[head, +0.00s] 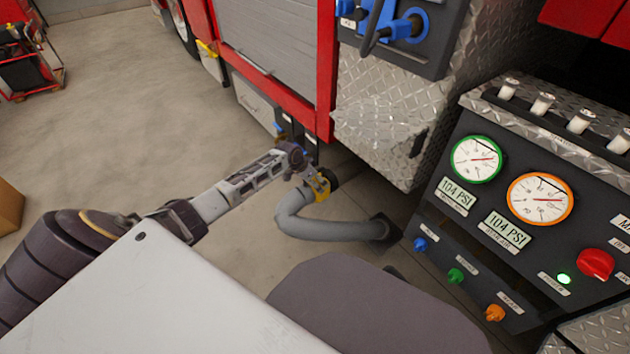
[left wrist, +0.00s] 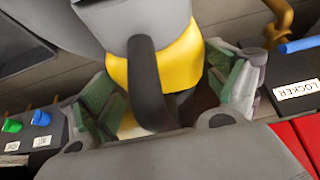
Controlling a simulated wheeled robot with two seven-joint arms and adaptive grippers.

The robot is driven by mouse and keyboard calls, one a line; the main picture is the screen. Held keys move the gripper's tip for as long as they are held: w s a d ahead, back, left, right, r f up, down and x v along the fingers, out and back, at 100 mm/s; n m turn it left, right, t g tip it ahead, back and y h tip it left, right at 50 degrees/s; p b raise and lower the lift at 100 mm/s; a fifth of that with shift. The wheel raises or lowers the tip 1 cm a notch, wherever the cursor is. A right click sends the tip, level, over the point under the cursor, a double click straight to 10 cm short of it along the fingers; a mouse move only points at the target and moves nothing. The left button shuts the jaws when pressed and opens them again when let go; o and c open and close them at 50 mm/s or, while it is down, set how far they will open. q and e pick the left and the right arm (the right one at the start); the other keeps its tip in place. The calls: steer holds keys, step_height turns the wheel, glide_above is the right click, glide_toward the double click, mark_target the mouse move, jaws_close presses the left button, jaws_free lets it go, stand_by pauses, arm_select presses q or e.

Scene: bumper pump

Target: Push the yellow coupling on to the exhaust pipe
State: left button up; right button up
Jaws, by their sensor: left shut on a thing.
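The yellow coupling (head: 323,184) sits at the end of a thick grey hose (head: 335,228), low beside the fire truck. My left gripper (head: 311,177) is at the coupling in the head view. In the left wrist view, its green-padded fingers (left wrist: 172,92) lie on both sides of the yellow coupling (left wrist: 190,65) and are shut on it. A dark curved handle (left wrist: 146,80) crosses in front of the coupling there. A short dark pipe end, apparently the exhaust pipe (head: 335,175), shows right behind the coupling. I cannot tell whether they touch. My right gripper is not in view.
The red fire truck (head: 325,128) with diamond-plate panels stands just behind the coupling. A pump panel (head: 490,230) with gauges and knobs stands at right. Open concrete floor (head: 150,110) lies at left.

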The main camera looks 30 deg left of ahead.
arm_select(q)
steer(key=o, duration=1.9)
steer(key=shift+w+r, duration=0.15)
steer(key=shift+r, duration=0.05)
steer(key=shift+c, duration=0.2)
steer(key=shift+f, duration=0.1)
steer(key=shift+f, duration=0.1)
steer(key=v, duration=1.2)
